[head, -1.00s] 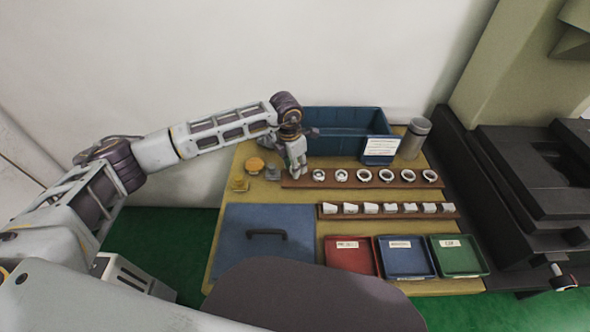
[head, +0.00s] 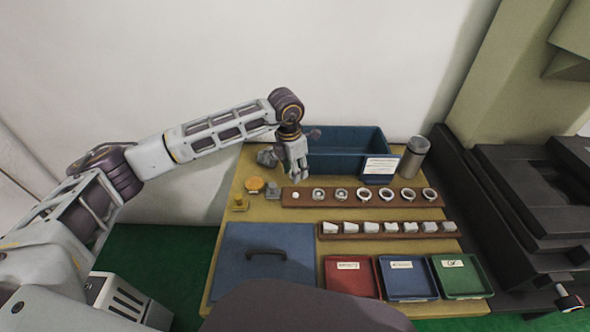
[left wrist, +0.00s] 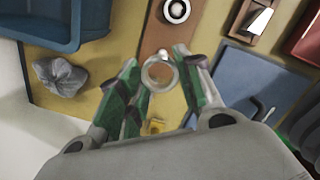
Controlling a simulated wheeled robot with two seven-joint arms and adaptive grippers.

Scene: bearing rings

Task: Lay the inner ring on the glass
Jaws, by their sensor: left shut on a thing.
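My left gripper (head: 299,178) is above the left end of the brown ring rack (head: 362,198). In the left wrist view its green fingers (left wrist: 160,80) are shut on a pale metal ring (left wrist: 147,74), which looks held clear of the board. In the head view the fingers hide this ring. A round orange disc (head: 254,184) lies left of the rack; I cannot tell for sure whether it is the glass. My right gripper is out of view.
Several rings stand on the rack, with a white spot (head: 295,195) at its left end. A blue bin (head: 345,142) and a metal cylinder (head: 415,158) stand behind. A grey crumpled cloth (left wrist: 60,77) lies beside the bin. Red, blue and green trays line the front right.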

